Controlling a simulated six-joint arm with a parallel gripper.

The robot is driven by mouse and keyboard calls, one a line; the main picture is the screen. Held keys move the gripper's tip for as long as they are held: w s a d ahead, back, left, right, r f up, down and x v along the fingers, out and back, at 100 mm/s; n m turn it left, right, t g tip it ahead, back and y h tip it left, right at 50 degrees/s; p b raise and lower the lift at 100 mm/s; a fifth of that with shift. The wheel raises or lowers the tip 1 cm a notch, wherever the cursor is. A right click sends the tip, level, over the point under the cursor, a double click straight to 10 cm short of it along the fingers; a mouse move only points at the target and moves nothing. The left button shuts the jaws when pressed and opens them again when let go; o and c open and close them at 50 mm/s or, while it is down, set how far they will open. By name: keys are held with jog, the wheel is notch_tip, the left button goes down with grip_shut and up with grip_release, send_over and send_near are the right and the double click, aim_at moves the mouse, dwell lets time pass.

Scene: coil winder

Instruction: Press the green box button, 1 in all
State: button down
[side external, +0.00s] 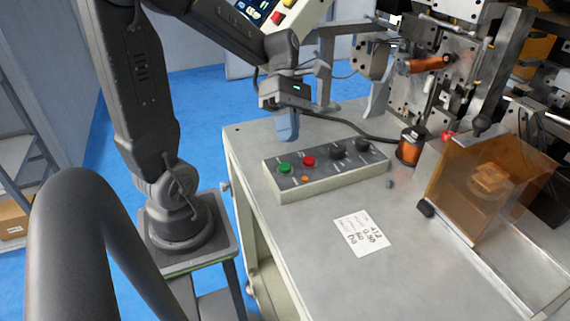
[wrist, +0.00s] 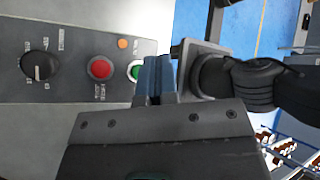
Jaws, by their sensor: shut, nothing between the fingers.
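The green button (side external: 284,168) sits at the left end of the grey control box on the table. In the wrist view the green button (wrist: 134,71) is partly hidden behind my fingers. My gripper (side external: 288,138) is shut and empty, with its fingers pointing down. In the side view the fingertips appear above and behind the green button, apart from it. In the wrist view the shut fingers (wrist: 155,60) lie just right of the button. Whether they touch anything there is hard to tell.
A written paper (side external: 361,236) lies in front. A copper spool (side external: 409,148) and an orange guard (side external: 475,185) stand to the right.

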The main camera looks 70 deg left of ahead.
aim_at(288, 164)
jog(key=shift+f, duration=2.15)
jog(key=shift+f, duration=0.1)
dwell(0.3)
jog(key=shift+f, duration=0.3)
